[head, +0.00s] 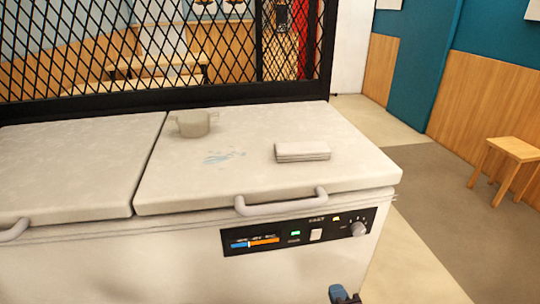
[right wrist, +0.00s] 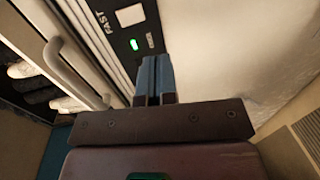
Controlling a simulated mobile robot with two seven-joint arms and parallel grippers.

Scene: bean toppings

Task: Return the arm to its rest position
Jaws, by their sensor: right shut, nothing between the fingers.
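My right gripper (head: 345,294) shows at the bottom edge of the head view, low in front of the white chest freezer (head: 300,275). In the right wrist view its blue fingers (right wrist: 155,78) are together with nothing between them, and the freezer's front panel and handle show beyond. It looks apart from the freezer, though the exact gap is hard to tell. My left gripper is not in either view.
A beige pot (head: 193,124) and a folded pale cloth or stack (head: 302,152) lie on the closed freezer lid (head: 250,185). A handle (head: 281,203) juts from its front. A black mesh screen (head: 165,50) stands behind. A wooden stool (head: 512,152) is at right; floor between is clear.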

